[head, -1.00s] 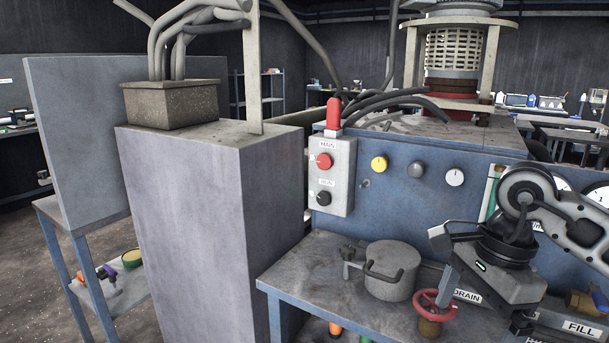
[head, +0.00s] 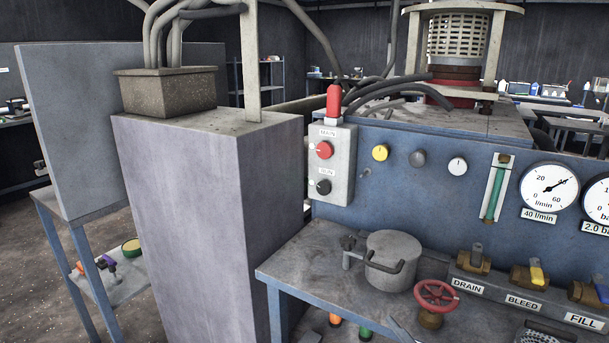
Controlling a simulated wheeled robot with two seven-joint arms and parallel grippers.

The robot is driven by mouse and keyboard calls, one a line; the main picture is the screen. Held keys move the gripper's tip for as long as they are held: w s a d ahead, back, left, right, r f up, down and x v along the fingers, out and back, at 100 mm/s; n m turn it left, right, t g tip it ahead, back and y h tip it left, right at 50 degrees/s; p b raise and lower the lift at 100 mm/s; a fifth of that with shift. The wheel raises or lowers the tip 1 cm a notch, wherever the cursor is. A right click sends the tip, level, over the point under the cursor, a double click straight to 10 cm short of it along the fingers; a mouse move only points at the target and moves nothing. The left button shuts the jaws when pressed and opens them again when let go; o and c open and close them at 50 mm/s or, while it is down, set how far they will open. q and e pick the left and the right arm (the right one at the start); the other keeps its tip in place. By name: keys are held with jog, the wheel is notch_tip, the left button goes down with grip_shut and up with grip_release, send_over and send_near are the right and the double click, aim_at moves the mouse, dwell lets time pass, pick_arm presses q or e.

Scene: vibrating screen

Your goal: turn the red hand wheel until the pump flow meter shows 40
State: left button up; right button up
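The red hand wheel (head: 437,294) sits on a brass valve body at the front of the blue bench, right of a grey lidded pot. No gripper touches it. The round white flow meter (head: 548,191), marked l/min, is on the blue panel above and to its right. Its black needle points to the upper right, between the 20 and 60 marks, about where 40 lies. The plate (head: 538,215) below it reads 40 l/min. I cannot make out either gripper in the head view.
The grey pot (head: 392,262) stands close left of the wheel. DRAIN, BLEED and FILL valves (head: 527,278) line the bench to the right. A second gauge (head: 599,203) is cut off by the right edge. A switch box (head: 331,165) and a large grey cabinet (head: 205,200) stand left.

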jog(key=s+d+f+m+g+h, duration=0.2)
jog(key=s+f+m, duration=0.3)
jog(key=f, duration=0.3)
jog(key=s+d+f+m+g+h, duration=0.2)
jog(key=s+f+m+g+h, duration=0.1)
jog(key=f, duration=0.6)
jog(key=s+m+g, duration=0.1)
jog(key=s+m, duration=0.1)
jog(key=s, duration=0.1)
jog(key=shift+s+d+g+h, duration=0.2)
jog(key=shift+d+g+h, duration=0.1)
jog(key=shift+d+g, duration=0.1)
dwell(3.1)
